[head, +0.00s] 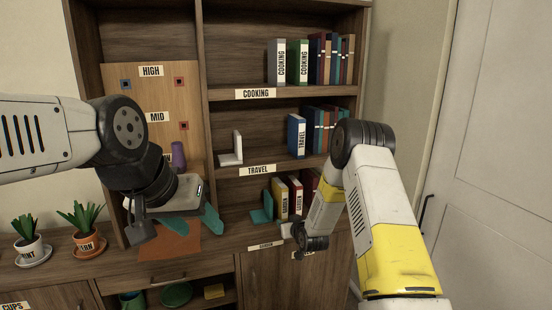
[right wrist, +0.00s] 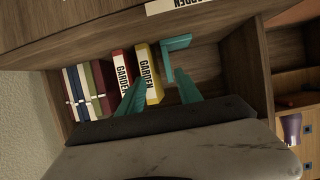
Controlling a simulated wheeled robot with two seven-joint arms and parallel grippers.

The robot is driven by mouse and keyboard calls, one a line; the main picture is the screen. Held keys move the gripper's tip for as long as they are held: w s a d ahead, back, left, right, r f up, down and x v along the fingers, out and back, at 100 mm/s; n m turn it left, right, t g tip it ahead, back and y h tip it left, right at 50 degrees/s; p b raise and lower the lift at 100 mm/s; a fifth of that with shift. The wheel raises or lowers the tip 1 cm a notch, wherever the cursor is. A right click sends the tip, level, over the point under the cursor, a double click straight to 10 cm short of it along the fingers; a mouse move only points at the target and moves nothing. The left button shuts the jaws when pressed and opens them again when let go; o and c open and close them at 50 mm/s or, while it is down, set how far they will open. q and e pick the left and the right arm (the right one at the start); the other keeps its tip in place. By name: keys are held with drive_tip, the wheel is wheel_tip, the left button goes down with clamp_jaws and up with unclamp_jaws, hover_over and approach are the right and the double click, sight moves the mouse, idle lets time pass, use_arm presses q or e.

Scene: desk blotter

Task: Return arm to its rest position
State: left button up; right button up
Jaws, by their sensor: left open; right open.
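My left gripper (head: 194,224) hangs above the orange mat (head: 180,246) on the counter, in front of the tall wooden board. Its teal fingers are apart and nothing shows between them. My right arm reaches to the lowest shelf; in the head view its gripper (head: 290,230) is mostly hidden at the shelf front. In the right wrist view the right gripper (right wrist: 160,80) has its teal fingers spread, empty, in front of a yellow GARDEN book (right wrist: 152,75) and a red GARDEN book (right wrist: 123,80). A teal bookend (right wrist: 178,60) stands beside the yellow book. I cannot tell if the fingers touch the books.
The bookcase has a COOKING shelf (head: 285,92) and a TRAVEL shelf (head: 262,170) above my right gripper. A white bookend (head: 234,152) and blue TRAVEL book (head: 296,136) stand there. Two potted plants (head: 28,246) (head: 87,242) stand left. A door (head: 495,150) is right.

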drive_tip(key=s+d+r+g+h, duration=0.15)
drive_tip(key=s+r, duration=0.25)
drive_tip(key=r, duration=0.4)
drive_tip(key=s+d+r+m, duration=0.1)
drive_tip(key=s+d+r, duration=0.25)
drive_tip(key=r, duration=0.35)
drive_tip(key=s+d+r+g, duration=0.1)
drive_tip(key=s+d+r, duration=0.1)
drive_tip(key=s+r, duration=0.45)
drive_tip(key=s+d+r+m+g, duration=0.1)
drive_tip(key=s+r, duration=0.3)
drive_tip(key=s, duration=1)
drive_tip(key=s+d+r+g, duration=0.2)
drive_tip(key=s+r+g, duration=0.1)
drive_tip(key=s, duration=1.2)
drive_tip(key=shift+s+r+m, duration=0.2)
drive_tip(key=shift+r+m, duration=0.2)
drive_tip(key=shift+r, duration=0.3)
